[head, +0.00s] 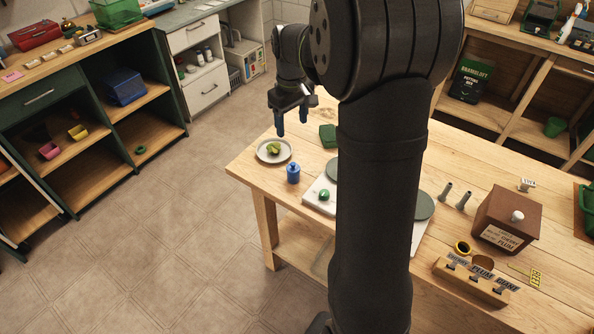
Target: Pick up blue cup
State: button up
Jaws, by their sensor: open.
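A small blue vessel (293,174), the only blue cup-like thing on the table, stands upright near the left edge of the wooden table. It has a narrower top; I cannot tell whether that is a lid or a rim. My gripper (291,122) is open and empty, pointing down with two blue fingers apart. It is in the air, above and behind the blue vessel in the picture, near the plate (260,155). My arm hides the middle of the table.
A white board (314,203) with a green round item (324,195) is right of the vessel. A green block (328,135) lies behind. Shelves line the sides.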

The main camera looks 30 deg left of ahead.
aim_at(293, 163)
notch_tip(293, 163, down, 17)
jog(key=m, duration=3.4)
jog(key=shift+f+m, duration=0.15)
jog(key=shift+m, duration=0.15)
grip_shut()
